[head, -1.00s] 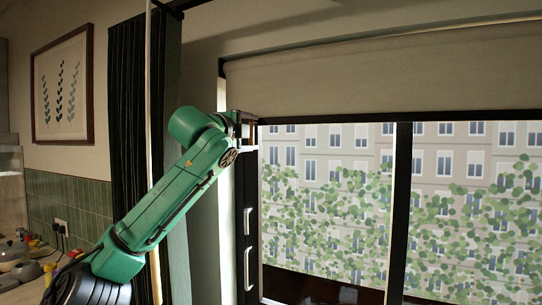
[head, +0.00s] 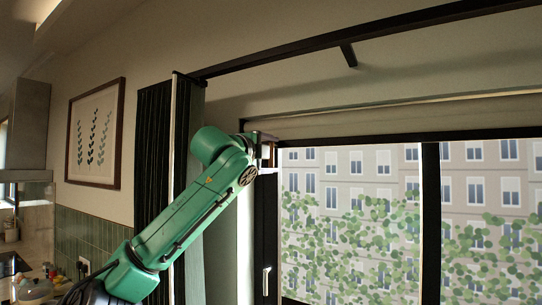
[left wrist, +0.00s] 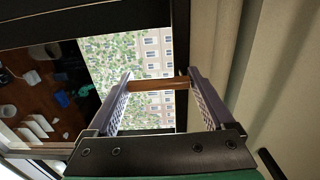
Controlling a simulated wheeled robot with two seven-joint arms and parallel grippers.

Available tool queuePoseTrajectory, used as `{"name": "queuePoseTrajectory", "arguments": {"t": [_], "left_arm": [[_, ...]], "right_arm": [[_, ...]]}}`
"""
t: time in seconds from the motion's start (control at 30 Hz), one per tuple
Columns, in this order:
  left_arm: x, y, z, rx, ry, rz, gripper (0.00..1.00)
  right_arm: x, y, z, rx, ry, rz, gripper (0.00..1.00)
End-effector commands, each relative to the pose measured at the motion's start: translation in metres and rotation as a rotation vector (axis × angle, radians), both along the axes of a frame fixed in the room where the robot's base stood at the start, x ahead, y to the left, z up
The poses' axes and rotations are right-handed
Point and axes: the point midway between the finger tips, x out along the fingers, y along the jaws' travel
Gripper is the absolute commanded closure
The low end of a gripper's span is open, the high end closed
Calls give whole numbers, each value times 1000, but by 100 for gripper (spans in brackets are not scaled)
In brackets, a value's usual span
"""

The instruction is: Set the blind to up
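The beige roller blind (head: 400,118) is rolled nearly all the way up; only a narrow band shows above its dark bottom bar (head: 400,137). My left gripper (head: 272,148) is at the left end of that bar, by the window frame. In the left wrist view, my left gripper (left wrist: 159,80) has a short wooden pull (left wrist: 158,85) spanning between its two fingertips, which appear to touch its ends. How the pull joins the blind is hidden. My right gripper is in neither view.
A dark rail (head: 330,43) runs above the window, with a dark curtain (head: 153,150) at its left. A framed picture (head: 95,135) hangs on the left wall. A window handle (head: 266,281) is below my gripper. The glass below the blind is unobstructed.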

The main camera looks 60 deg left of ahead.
Motion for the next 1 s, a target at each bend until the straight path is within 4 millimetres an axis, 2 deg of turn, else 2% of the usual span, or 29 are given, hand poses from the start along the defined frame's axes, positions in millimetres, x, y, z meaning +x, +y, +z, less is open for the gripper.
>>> {"name": "queuePoseTrajectory", "arguments": {"t": [0.03,0.27,0.37,0.47,0.6,0.8,1.0], "left_arm": [[-4,0,8,10,-18,4,0],[-5,-1,6,8,-14,3,0],[-15,-7,2,9,-14,3,0],[-36,-18,-1,10,-15,3,0],[-74,-39,-1,11,-17,5,0],[-117,-63,2,9,-13,5,0],[-131,-71,4,8,-12,4,0]], "right_arm": [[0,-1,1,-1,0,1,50],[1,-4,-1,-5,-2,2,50],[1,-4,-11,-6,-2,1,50],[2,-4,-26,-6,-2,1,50],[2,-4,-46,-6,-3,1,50],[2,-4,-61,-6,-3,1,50],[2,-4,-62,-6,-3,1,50]]}}
